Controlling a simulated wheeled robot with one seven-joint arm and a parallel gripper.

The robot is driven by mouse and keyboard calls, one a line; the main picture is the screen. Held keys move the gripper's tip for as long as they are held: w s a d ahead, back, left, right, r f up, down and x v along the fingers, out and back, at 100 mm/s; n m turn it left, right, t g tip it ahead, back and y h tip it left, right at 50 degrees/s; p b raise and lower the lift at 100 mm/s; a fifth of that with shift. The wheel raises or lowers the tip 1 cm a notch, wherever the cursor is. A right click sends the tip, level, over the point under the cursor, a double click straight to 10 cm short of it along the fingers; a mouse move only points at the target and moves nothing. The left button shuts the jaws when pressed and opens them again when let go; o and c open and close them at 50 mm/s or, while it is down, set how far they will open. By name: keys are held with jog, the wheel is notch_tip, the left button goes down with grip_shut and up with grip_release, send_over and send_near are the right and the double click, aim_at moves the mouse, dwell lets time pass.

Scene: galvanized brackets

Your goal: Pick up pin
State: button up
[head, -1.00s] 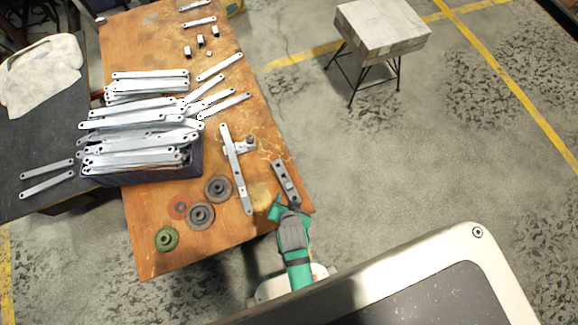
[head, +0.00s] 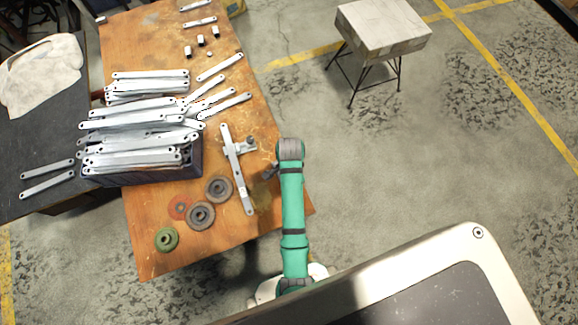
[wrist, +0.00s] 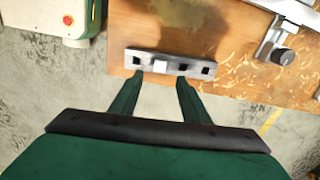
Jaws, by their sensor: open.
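In the wrist view, a small light square pin (wrist: 161,66) sits in a grey metal block (wrist: 196,69) with dark square holes, near the table's edge. My gripper (wrist: 161,77) is open. Its two green fingers are apart, with tips at the block's near side, left and right of the pin, and nothing shows held between them. I cannot tell how far above the block the fingertips are. In the head view, my green arm reaches over the table's right edge and hides the block and pin.
In the head view, brackets are heaped in a dark bin (head: 190,170), with round discs (head: 201,215) in front. A box with a red button (wrist: 68,19) stands beyond the table edge in the wrist view.

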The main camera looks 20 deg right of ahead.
jog(key=shift+a+f, duration=0.1)
jog(key=shift+f, duration=3.65)
grip_shut()
